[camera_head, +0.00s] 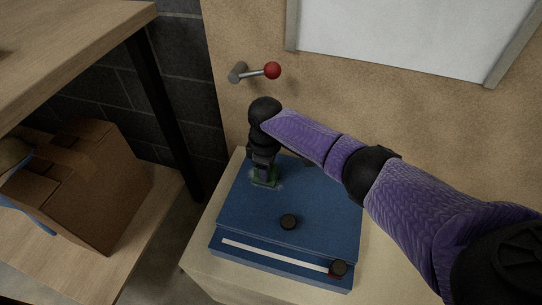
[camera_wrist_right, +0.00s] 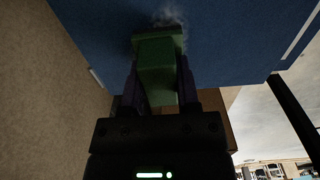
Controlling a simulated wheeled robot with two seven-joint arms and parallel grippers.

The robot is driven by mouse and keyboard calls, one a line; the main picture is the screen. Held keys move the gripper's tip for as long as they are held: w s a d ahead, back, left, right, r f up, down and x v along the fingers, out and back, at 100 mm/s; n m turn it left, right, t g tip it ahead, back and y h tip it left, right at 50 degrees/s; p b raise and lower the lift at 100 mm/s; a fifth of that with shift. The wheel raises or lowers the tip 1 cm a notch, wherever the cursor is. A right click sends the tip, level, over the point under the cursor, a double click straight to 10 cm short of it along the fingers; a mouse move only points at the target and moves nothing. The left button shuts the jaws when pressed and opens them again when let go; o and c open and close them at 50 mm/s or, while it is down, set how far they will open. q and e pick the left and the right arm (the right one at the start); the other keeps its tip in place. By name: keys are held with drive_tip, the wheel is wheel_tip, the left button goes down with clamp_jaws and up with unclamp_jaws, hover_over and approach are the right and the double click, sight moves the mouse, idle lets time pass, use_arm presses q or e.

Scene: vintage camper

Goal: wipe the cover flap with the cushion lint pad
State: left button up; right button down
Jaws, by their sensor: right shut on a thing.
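The cover flap (camera_head: 255,215) is the blue, sloping top of a box on a pale stand; it also shows in the right wrist view (camera_wrist_right: 90,25). The cushion lint pad (camera_wrist_right: 157,68) is a green block between the fingers of my right gripper (camera_head: 263,170). My right gripper is shut on it and points down at the upper left part of the flap. The pad's green edge (camera_head: 265,184) seems to touch the flap. A pale, dusty smudge (camera_wrist_right: 168,17) shows on the blue surface beside the pad. My left gripper is out of view.
A red-tipped lever (camera_head: 272,70) sticks out of the wall behind. A cardboard box (camera_head: 95,190) stands on a wooden shelf at left.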

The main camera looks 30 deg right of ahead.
sight(257, 186)
drive_tip(key=shift+s+a+r+p, duration=0.25)
drive_tip(key=shift+s+a+p, duration=0.55)
drive_tip(key=shift+a+p, duration=0.1)
drive_tip(key=shift+s+a+f, duration=0.1)
drive_tip(key=shift+s+f, duration=0.1)
drive_tip(key=shift+w+a+f, duration=0.2)
drive_tip(key=shift+a+f, duration=0.05)
drive_tip(key=shift+w+a+f+b, duration=0.1)
drive_tip(key=shift+w+a+b, duration=0.2)
drive_tip(key=shift+b, duration=0.25)
drive_tip(key=shift+w, duration=0.2)
drive_tip(key=shift+w+d+b, duration=0.95)
drive_tip(key=shift+d+b, duration=0.1)
drive_tip(key=shift+b, duration=0.1)
drive_tip(key=shift+w+d+r, duration=0.2)
drive_tip(key=shift+w+d, duration=0.05)
drive_tip(key=shift+d, duration=0.05)
drive_tip(key=w+d+b, duration=0.2)
drive_tip(key=b, duration=0.1)
drive_tip(key=shift+f, duration=0.15)
drive_tip(key=shift+w+d, duration=0.1)
drive_tip(key=shift+d, duration=0.1)
drive_tip(key=shift+r, duration=0.55)
use_arm(q)
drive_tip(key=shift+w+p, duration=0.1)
drive_tip(key=shift+p, duration=1.85)
use_arm(e)
drive_tip(key=shift+r, duration=2.9)
